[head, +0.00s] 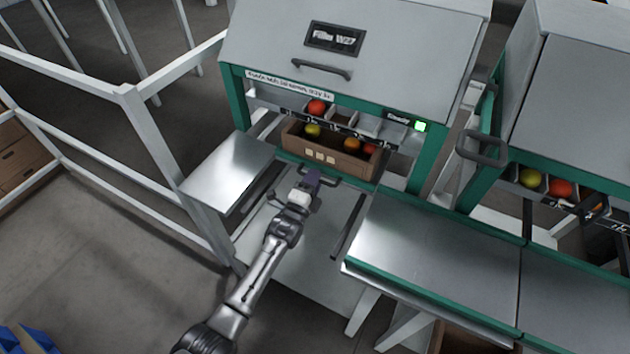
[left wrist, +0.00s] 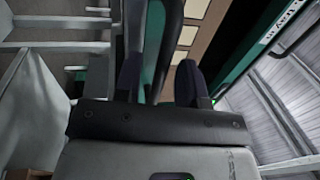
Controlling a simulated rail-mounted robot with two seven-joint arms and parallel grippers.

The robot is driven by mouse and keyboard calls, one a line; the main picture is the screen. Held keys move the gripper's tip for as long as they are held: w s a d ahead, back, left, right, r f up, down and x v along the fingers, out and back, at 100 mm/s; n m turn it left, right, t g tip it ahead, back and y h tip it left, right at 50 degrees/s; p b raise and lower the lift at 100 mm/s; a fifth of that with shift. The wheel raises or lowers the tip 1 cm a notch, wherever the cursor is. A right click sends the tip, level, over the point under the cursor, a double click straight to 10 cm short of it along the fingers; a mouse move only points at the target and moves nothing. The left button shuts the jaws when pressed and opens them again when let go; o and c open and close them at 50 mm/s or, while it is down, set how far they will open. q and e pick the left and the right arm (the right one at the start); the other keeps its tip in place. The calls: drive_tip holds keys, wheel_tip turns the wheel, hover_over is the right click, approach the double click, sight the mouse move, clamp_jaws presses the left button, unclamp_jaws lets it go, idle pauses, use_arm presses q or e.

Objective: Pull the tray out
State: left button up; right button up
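The tray is a brown open box (head: 348,165) with three pale labels on its front wall, standing under the grey hood of the filling station. A yellow-green fruit and two orange-red ones show in it. A dark bar handle (head: 325,181) runs along its front. My left gripper (head: 310,176) is at the left part of this handle. In the left wrist view, the fingers (left wrist: 160,82) stand apart with the dark handle (left wrist: 170,40) between them, and a strip of green shows beside the left finger. The tray's labelled front (left wrist: 192,35) shows behind. My right gripper is not in view.
A metal side plate (head: 228,172) lies left of the opening, and a green-edged metal table (head: 430,255) lies to the right. A white rail fence (head: 125,95) stands at the left. A low open gap lies in front of the tray between plate and table.

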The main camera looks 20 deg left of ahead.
use_arm(q)
drive_tip(key=shift+w+d, duration=0.1)
drive_tip(key=shift+w, duration=0.3)
drive_tip(key=shift+c, duration=0.4)
clamp_jaws()
